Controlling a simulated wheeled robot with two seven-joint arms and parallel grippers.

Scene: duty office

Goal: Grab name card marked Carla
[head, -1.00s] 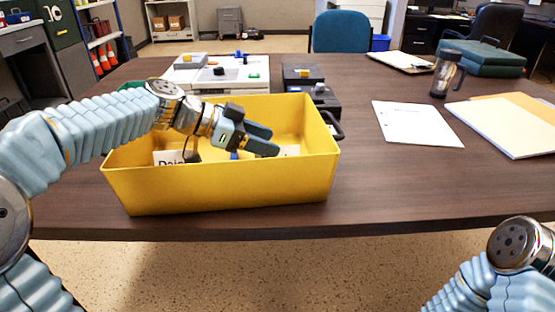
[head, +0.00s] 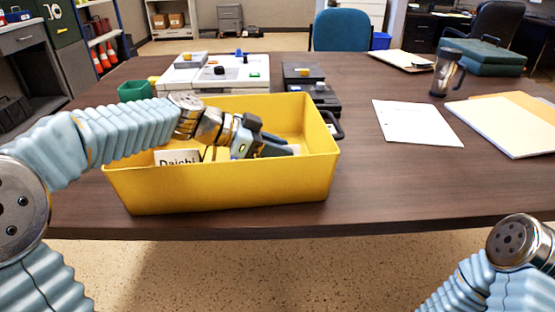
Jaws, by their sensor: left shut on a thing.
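A yellow bin (head: 225,190) stands on the table's near side. A white name card reading "Daichi" (head: 177,159) shows inside it at the left. My left gripper (head: 290,150) reaches down into the bin towards its right side, its fingers close together. A white card edge (head: 295,149) shows at its fingertips; the gripper is shut on it, but no writing on it can be read. No card reading Carla can be made out. The bin's front wall hides its floor. My right gripper is out of view; only part of that arm shows at lower right.
A green container (head: 136,91) and a white tray with small parts (head: 235,75) stand behind the bin. Black boxes (head: 318,97) stand behind its right side. A paper sheet (head: 417,123), folders (head: 510,125) and a mug (head: 446,74) lie to the right.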

